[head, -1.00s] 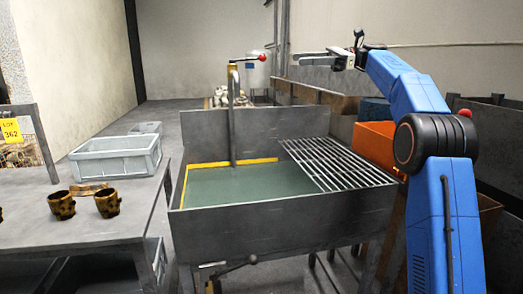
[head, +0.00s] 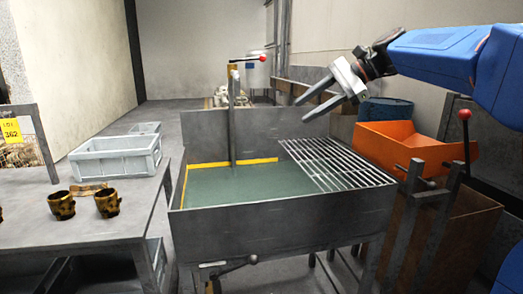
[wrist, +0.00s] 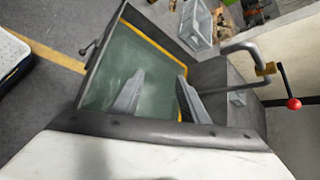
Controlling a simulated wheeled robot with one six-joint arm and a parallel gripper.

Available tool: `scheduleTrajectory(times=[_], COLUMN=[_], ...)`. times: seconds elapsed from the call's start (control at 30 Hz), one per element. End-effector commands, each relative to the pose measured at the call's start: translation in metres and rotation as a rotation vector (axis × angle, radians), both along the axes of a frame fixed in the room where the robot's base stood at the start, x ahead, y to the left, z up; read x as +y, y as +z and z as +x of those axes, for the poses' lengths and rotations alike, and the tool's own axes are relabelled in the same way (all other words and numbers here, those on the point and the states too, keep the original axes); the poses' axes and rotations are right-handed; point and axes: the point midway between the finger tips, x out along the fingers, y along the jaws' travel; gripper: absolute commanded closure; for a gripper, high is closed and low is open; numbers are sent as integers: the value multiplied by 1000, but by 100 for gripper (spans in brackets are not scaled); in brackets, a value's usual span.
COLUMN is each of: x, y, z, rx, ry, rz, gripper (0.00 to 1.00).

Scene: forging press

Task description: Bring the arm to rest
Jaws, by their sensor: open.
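My blue arm reaches in from the right in the head view. My gripper (head: 318,104) is open and empty, with its two grey fingers apart, pointing left and down above the back right of the quench tank (head: 280,218). The fingers also show in the wrist view (wrist: 160,98), with the tank's green liquid (wrist: 112,62) beyond them. Nothing is between the fingers, and they look clear of the tank.
A metal grate (head: 340,165) covers the tank's right side. A tap pipe (head: 233,120) with a red-knobbed lever stands at its back. An orange bin (head: 408,148) is at right. The left table (head: 80,230) bears a grey crate (head: 115,158) and dark-yellow cups (head: 108,203).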

Motion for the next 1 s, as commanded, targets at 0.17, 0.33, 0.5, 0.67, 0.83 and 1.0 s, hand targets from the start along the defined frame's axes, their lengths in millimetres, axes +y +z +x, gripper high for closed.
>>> scheduleTrajectory(times=[0.17,0.33,0.5,0.67,0.83,1.0], x=[-14,-32,-55,-78,-104,-130], y=[-43,-88,-136,-183,-234,-284], z=[-53,-103,-153,-200,-248,-293], rx=[-104,-202,-296,-380,-465,-544], ry=[33,88,168,265,391,535], rz=[-159,-319,-483,-638,-800,-955], gripper=[60,60,60,60,60,60])
